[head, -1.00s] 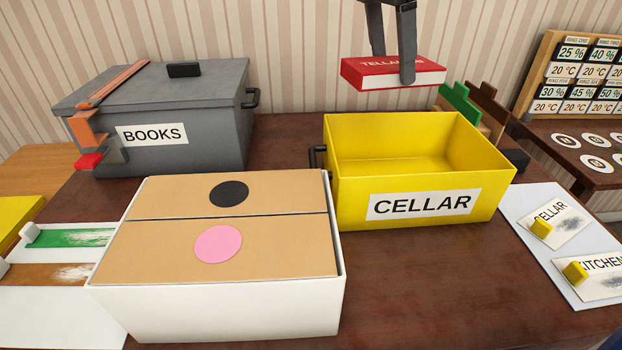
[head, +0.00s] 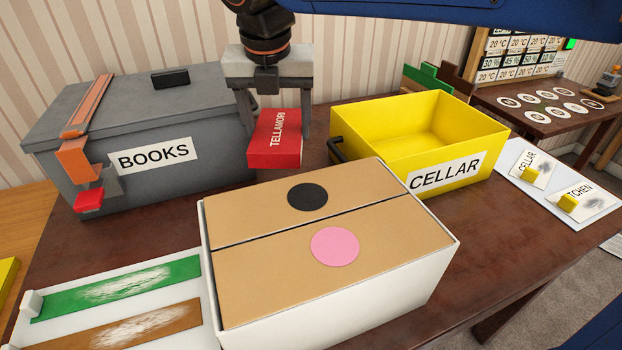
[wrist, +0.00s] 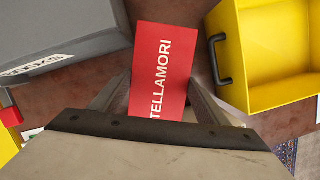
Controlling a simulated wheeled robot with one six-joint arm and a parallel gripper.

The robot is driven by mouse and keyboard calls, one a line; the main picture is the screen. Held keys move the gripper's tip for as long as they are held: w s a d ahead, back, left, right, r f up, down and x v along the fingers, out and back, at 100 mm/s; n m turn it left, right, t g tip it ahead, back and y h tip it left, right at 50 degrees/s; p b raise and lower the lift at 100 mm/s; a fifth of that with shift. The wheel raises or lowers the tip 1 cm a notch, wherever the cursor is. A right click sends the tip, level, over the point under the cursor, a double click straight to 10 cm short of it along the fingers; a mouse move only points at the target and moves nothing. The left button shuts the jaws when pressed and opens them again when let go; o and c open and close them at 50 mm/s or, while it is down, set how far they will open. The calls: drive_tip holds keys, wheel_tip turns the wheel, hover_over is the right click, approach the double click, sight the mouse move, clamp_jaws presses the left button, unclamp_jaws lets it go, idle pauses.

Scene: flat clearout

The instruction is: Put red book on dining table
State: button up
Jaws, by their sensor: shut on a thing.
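The red book (head: 276,141), marked TELLAMORI, is held between the two fingers of my gripper (head: 275,122). It is over the dark brown table (head: 330,330), in the gap between the grey BOOKS box and the yellow CELLAR bin. I cannot tell whether its underside touches the table. In the wrist view the book (wrist: 163,68) lies cover toward the camera between the fingers of my gripper (wrist: 160,95). Whether this brown table is the dining table is not marked.
The grey BOOKS box (head: 213,160) is closed, with an orange latch (head: 78,160). The yellow CELLAR bin (head: 370,150) is open and looks empty. A white box with cardboard flaps (head: 325,310) stands in front. A board with green and brown strips (head: 105,310) lies at lower left.

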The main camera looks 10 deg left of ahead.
sight(265, 131)
wheel_tip(265, 131, down, 13)
drive_tip(key=shift+f, duration=0.1)
drive_tip(key=shift+w+a, duration=1.3)
drive_tip(key=shift+w+a+f, duration=0.15)
drive_tip(key=shift+f, duration=0.45)
drive_tip(key=shift+f, duration=0.1)
drive_tip(key=o, duration=1.3)
drive_tip(key=v, duration=1.2)
